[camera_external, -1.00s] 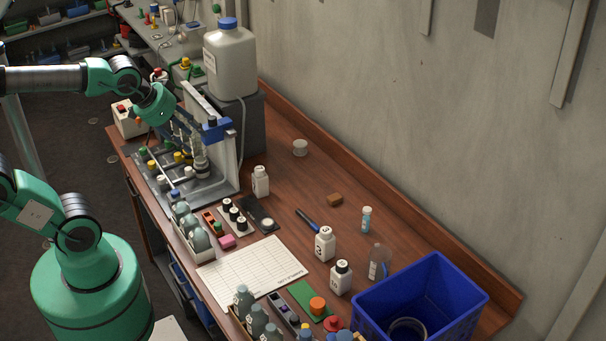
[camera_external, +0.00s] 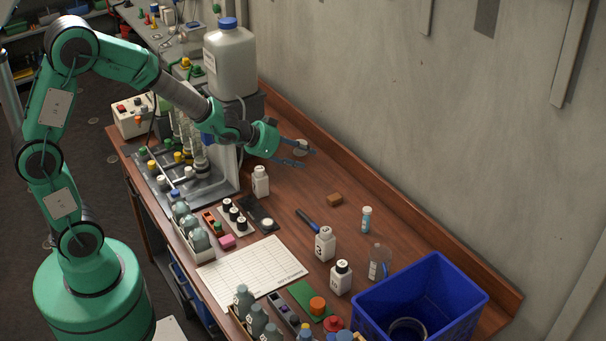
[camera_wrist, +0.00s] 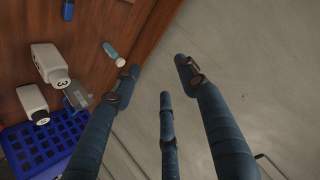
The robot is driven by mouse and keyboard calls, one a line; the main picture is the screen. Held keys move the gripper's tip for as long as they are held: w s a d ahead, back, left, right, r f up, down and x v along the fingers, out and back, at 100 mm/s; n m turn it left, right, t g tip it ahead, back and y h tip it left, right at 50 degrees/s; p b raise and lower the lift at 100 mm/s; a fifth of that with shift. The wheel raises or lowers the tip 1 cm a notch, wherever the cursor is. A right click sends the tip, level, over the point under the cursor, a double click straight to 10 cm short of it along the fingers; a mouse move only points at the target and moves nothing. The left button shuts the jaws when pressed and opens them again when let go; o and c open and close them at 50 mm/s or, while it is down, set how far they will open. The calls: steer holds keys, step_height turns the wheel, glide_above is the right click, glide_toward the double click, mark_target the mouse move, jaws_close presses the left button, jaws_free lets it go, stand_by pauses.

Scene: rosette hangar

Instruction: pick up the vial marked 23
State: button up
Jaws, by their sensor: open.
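A small vial (camera_external: 366,220) with blue contents and a white cap stands on the wooden bench towards the wall. It also shows in the wrist view (camera_wrist: 110,50), left of the fingers. I cannot read a number on it, so I cannot tell whether it is the one marked 23. My gripper (camera_external: 306,156) is open and empty above the back part of the bench, well behind the vial. In the wrist view its blue fingers (camera_wrist: 160,72) are spread in front of bare wall.
White bottles (camera_external: 325,243) (camera_external: 341,278), a clear flask (camera_external: 379,262) and a blue crate (camera_external: 465,300) stand near the vial. The wall (camera_external: 400,100) bounds the bench. A paper sheet (camera_external: 252,268) lies in front.

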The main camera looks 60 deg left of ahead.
steer(key=w+d+f+m+h, duration=0.1)
steer(key=w+d+f, duration=0.15)
steer(key=f, duration=0.35)
steer(key=w+d+f+m+h, duration=0.1)
steer(key=w+d+f+h, duration=0.15)
steer(key=f, duration=0.25)
steer(key=t+h+b, duration=0.1)
steer(key=h, duration=0.1)
glide_toward(363, 220)
steer(key=shift+v, duration=1.2)
steer(key=shift+r, duration=0.1)
steer(key=shift+y, duration=0.25)
steer(key=b+x, duration=0.1)
steer(key=x, duration=0.7)
steer(key=shift+d+b, duration=0.1)
steer(key=shift+b, duration=0.2)
steer(key=shift+w+d, duration=0.15)
steer(key=shift+w, duration=0.15)
steer(key=shift+b+x, duration=0.75)
steer(key=shift+x, duration=1.85)
steer(key=shift+s+d, duration=0.1)
